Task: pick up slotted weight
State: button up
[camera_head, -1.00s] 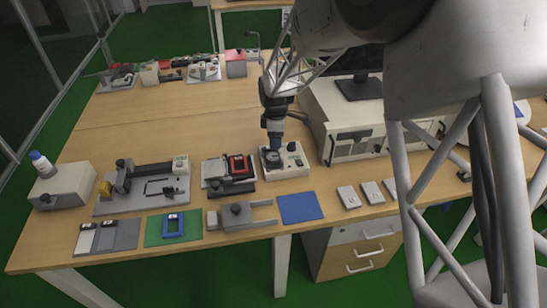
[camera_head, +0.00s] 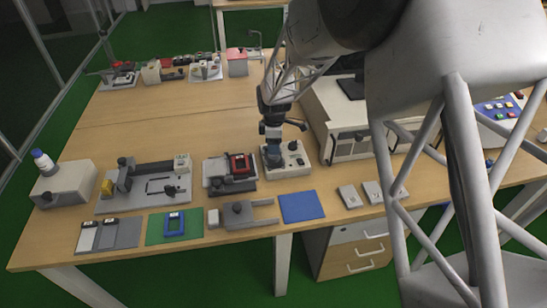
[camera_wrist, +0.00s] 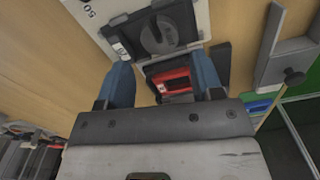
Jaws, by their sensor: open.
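The slotted weight appears to be the dark grey round disc with a slot (camera_wrist: 164,36), lying in a black holder on a white base plate marked "50" in the wrist view. In the head view that white base (camera_head: 297,160) stands right of the red-framed device, and the disc is hidden behind my gripper. My gripper (camera_wrist: 162,66) is open with nothing between its blue fingers. The fingers lie either side of the view, with the disc ahead of and between their tips. It also shows low over the white base in the head view (camera_head: 271,160).
The red-framed device (camera_head: 238,165) is close on the left, and it shows between my fingers in the wrist view (camera_wrist: 172,82). A large grey instrument (camera_head: 340,130) stands close on the right.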

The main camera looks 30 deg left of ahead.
jog(key=shift+f, duration=2.6)
jog(key=c, duration=0.8)
jog(key=shift+r, duration=0.1)
jog(key=shift+r, duration=4.95)
